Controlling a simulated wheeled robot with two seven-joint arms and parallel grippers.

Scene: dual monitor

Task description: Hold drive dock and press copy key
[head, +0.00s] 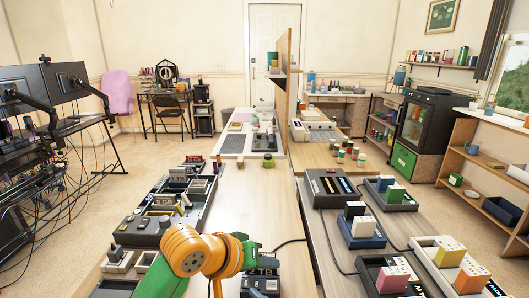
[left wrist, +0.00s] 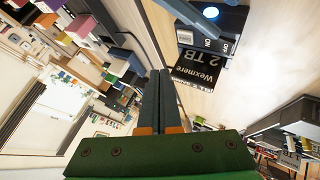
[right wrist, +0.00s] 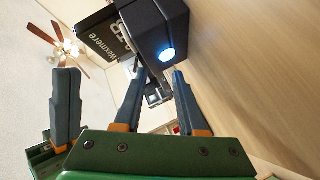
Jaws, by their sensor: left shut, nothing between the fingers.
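The dark drive dock (head: 268,284) stands at the bottom middle of the head view, partly hidden by my arm. In the left wrist view the dock (left wrist: 234,24) holds a black drive (left wrist: 204,66) marked Wexmere 2 TB. A round spot glows blue-white on the dock (right wrist: 153,20) in the right wrist view. My left gripper (left wrist: 153,73) is shut and empty, close beside the dock. My right gripper (right wrist: 160,72) has its fingers apart at the dock; whether they clamp it I cannot tell. No copy key can be made out for sure.
A long grey tray (head: 140,228) of parts lies left of the dock. Across a gap on the right, a table bears several docks, such as a blue-and-white one (head: 362,234). Cables run near the dock. The wooden tabletop (head: 245,200) beyond it is mostly clear.

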